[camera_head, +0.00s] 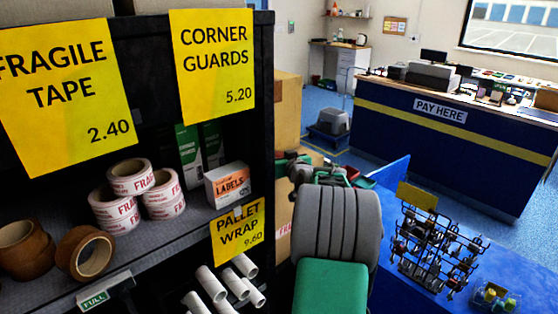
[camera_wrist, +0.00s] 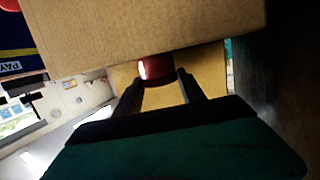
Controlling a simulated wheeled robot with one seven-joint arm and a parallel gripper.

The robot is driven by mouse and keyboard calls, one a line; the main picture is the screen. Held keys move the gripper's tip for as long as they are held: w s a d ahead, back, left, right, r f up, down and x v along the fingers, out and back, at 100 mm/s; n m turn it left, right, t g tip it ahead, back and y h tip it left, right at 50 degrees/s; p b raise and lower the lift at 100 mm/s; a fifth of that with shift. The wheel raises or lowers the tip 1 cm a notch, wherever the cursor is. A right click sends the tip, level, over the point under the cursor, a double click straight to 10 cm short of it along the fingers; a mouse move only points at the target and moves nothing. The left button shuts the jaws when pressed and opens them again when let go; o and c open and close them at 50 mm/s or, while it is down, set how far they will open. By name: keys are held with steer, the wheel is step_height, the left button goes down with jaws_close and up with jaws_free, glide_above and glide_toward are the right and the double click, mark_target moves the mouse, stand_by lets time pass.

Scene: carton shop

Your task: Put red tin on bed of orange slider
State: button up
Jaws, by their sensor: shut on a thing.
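In the wrist view my gripper (camera_wrist: 160,80) is shut on the red tin (camera_wrist: 157,67), which shows between the two dark fingertips. The tin's upper part in that picture is cut off by a large brown cardboard surface (camera_wrist: 150,30); I cannot tell whether they touch. In the head view my grey and green arm fills the lower middle, and the gripper and tin cannot be made out there. I cannot identify the orange slider or its bed in either view.
A dark shelf (camera_head: 180,235) with tape rolls (camera_head: 133,178) and a labels box (camera_head: 228,185) stands close on the left. Brown cartons (camera_head: 288,110) are behind its edge. A blue table with a wire rack (camera_head: 430,245) is at right; the pay counter (camera_head: 430,140) stands beyond.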

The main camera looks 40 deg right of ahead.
jaws_close()
steer(key=shift+r, duration=0.1)
